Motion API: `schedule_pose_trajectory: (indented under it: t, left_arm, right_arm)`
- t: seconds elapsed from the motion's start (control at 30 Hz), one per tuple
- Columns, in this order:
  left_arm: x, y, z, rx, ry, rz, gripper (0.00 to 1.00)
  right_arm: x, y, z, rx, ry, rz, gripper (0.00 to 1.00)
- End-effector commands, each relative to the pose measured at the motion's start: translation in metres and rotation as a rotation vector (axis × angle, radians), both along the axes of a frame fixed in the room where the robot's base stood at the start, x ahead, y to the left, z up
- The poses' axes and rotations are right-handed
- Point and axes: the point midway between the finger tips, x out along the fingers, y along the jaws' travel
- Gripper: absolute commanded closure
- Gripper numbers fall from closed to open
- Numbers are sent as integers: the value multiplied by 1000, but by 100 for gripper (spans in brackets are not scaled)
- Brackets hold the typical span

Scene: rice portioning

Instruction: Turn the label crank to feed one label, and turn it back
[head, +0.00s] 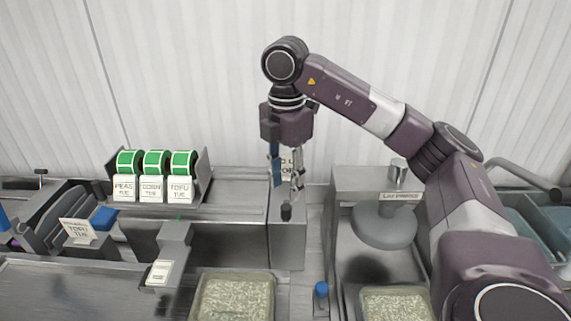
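My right gripper (287,186) points straight down above a narrow grey box (288,245) in the middle of the head view. Its two fingers are apart, with a gap between them. A short black knob (286,211), which looks like the crank's handle, stands on the box just below the fingertips. The knob seems free of the fingers; the rest of the crank cannot be made out. Three green label rolls (156,162) sit in a holder at the left, with labels for peas, corn and tofu hanging in front. My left gripper is not in view.
A grey arm with a white label (160,271) stands left of the box. Trays of rice (235,298) are in front. A blue-capped item (321,290) stands between them. A round grey device (384,222) is at the right. A partly hidden sign is behind my gripper.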

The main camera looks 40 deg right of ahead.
Motion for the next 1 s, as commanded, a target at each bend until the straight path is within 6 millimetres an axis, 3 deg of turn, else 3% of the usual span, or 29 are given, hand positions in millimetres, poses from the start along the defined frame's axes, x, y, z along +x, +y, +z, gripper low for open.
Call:
schedule_pose_trajectory:
  t: [0.2,0.43,1.0]
  left_arm:
    - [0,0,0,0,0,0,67]
    - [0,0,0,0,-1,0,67]
    - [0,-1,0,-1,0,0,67]
  right_arm:
    - [1,0,26,-1,-5,-1,64]
    - [1,0,42,-1,-3,0,64]
    - [1,0,46,0,-1,0,64]
